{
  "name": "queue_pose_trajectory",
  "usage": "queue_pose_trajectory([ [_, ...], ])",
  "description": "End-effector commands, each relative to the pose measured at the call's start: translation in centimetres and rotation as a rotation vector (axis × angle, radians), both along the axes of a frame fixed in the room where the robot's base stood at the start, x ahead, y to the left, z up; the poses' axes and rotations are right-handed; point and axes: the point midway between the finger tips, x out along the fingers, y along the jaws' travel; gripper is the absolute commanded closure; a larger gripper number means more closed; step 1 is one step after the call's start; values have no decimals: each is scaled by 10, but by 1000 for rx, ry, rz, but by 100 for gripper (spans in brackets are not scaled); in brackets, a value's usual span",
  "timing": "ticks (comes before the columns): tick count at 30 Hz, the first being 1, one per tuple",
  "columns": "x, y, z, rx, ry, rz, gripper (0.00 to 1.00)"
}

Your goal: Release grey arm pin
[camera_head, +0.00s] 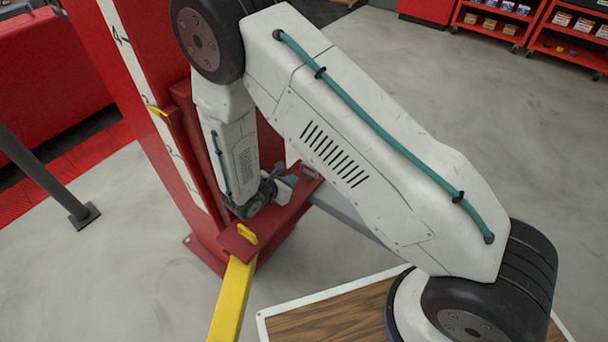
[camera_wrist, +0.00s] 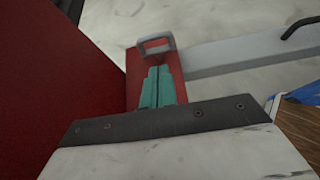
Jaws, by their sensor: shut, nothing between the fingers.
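The grey arm (camera_wrist: 235,55) runs out to the right from a red bracket (camera_wrist: 132,82) on the red post. It also shows in the head view (camera_head: 342,208), partly behind my own arm. The grey arm pin (camera_wrist: 170,42), with a squared loop handle, is at the bracket's far end in the wrist view. How deep it sits cannot be told. My gripper (camera_wrist: 158,72) has teal fingers, shut together and empty, just short of the pin handle over the bracket. In the head view my gripper (camera_head: 289,181) is small and partly hidden by my wrist.
A yellow arm (camera_head: 232,300) with a yellow pin (camera_head: 246,233) leaves the same bracket toward the front. The red post (camera_head: 130,90) stands close on the left. A dark slanted pole (camera_head: 40,175) is farther left. Red shelves (camera_head: 570,35) stand far back right, with open floor between.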

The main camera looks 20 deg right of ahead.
Motion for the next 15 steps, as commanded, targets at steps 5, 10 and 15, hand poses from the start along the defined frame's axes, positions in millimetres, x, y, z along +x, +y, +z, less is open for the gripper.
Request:
queue_pose_trajectory([
  [5,10,-16,-11,-1,1,-5,100],
  [10,27,-38,-27,0,1,-5,100],
  [15,41,-56,-41,0,0,-4,100],
])
